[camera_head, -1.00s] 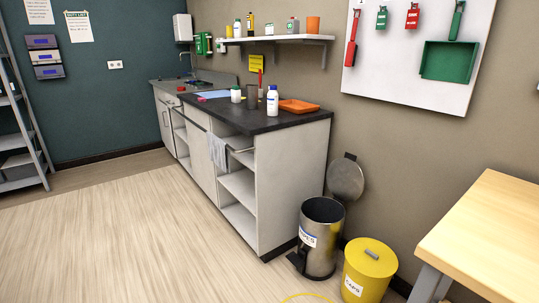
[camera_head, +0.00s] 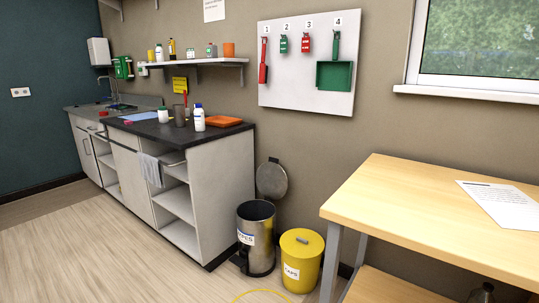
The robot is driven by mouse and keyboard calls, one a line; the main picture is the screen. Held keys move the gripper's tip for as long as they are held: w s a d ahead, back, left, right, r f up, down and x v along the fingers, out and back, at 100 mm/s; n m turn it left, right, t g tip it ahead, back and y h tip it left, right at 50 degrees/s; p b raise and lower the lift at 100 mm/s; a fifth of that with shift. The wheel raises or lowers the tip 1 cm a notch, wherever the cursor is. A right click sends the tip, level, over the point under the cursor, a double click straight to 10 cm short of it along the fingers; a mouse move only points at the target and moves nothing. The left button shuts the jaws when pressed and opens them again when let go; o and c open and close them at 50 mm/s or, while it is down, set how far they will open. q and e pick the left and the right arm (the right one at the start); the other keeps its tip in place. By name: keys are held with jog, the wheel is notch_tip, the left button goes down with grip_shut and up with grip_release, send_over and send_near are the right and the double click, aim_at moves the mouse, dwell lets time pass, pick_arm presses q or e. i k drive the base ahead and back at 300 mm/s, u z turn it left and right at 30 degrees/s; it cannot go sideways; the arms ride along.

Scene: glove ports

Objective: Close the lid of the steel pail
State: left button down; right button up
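The steel pail (camera_head: 257,242) stands on the floor against the right end of the counter. It is a metal cylinder with a white label on its front and a dark pedal at its lower left. Its round grey lid (camera_head: 272,180) stands upright behind the opening, near the wall, so the pail is open. The pail's inside looks dark. Neither of my grippers shows in the head view.
A yellow bin (camera_head: 301,262) with a closed lid stands just right of the pail. A wooden table (camera_head: 400,205) with a paper fills the right side. The counter (camera_head: 200,185) is left of the pail.

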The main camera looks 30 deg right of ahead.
aim_at(271, 180)
jog(key=u, duration=0.15)
jog(key=i, duration=1.7)
jog(key=z, duration=0.5)
jog(key=i, duration=0.95)
jog(key=z, duration=1.6)
jog(key=i, duration=0.8)
jog(key=z, duration=0.8)
